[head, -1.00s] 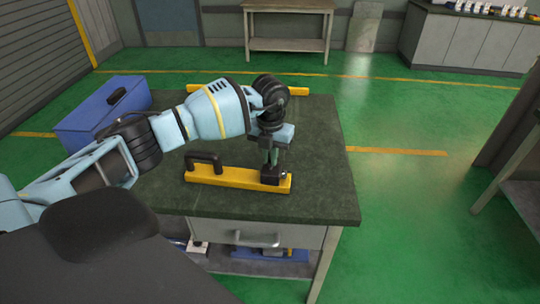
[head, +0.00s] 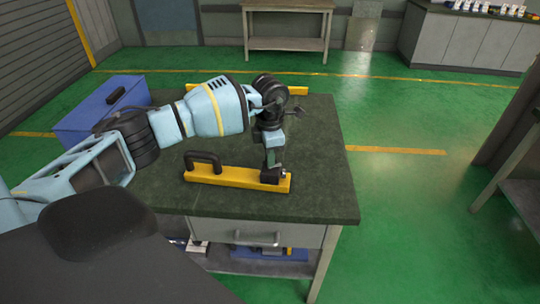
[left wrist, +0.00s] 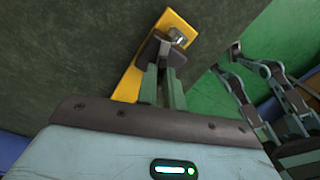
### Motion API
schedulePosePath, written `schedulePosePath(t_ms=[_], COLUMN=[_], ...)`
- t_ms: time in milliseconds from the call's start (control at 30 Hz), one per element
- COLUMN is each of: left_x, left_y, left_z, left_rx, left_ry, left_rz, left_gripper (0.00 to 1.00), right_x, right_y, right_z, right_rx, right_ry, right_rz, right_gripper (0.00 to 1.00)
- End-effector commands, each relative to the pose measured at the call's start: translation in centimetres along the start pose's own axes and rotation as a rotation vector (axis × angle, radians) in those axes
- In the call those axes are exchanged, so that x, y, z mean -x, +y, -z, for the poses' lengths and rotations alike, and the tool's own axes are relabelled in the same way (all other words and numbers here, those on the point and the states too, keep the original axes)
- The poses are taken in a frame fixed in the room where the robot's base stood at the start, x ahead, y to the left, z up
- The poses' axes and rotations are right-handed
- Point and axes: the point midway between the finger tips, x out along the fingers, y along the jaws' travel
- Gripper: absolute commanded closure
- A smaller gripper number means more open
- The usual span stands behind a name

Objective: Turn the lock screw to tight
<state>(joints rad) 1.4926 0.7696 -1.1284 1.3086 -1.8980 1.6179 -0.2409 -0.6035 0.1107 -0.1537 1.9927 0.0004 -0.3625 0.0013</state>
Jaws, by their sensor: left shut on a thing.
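A yellow bar (head: 225,176) with a black handle (head: 203,160) lies near the front of the dark table. My left gripper (head: 270,168) points down at the bar's right end, at a small black block (head: 270,177). In the left wrist view its two green fingers (left wrist: 160,70) are shut on a dark, flat piece (left wrist: 152,48), apparently the lock screw's head. A shiny metal part (left wrist: 178,37) sits beside it on the yellow bar (left wrist: 177,19). The fingers hide part of the screw. My right gripper (left wrist: 228,62) shows in the left wrist view, its fingers spread apart.
A second yellow bar (head: 296,90) lies at the table's back edge. A blue box (head: 100,112) stands at the left. The tabletop (head: 320,180) right of the gripper is clear. A drawer (head: 257,237) is below.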

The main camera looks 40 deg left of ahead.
Motion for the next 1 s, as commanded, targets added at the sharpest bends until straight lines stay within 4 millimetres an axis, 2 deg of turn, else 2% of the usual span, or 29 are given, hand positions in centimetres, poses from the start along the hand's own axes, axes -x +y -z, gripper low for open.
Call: schedulePosePath(t_ms=[200, 500, 1000], left_x=[-0.01, 0.02, 0.06], left_y=[0.01, 0.04, 0.02], left_z=[-0.04, -0.02, -0.02], left_rx=[-0.178, -0.345, -0.414], left_ry=[-0.001, -0.001, -0.001], left_rz=[0.000, -0.001, -0.001], left_gripper=[1.00, 1.00, 1.00], right_x=[-0.09, -0.18, -0.39], right_y=[-0.03, -0.04, 0.00], right_z=[-0.22, -0.32, -0.10], right_rx=[-0.001, -0.001, 0.000], right_ry=[-0.003, -0.004, 0.000], right_rz=[0.001, 0.001, 0.001], right_gripper=[1.00, 1.00, 1.00])
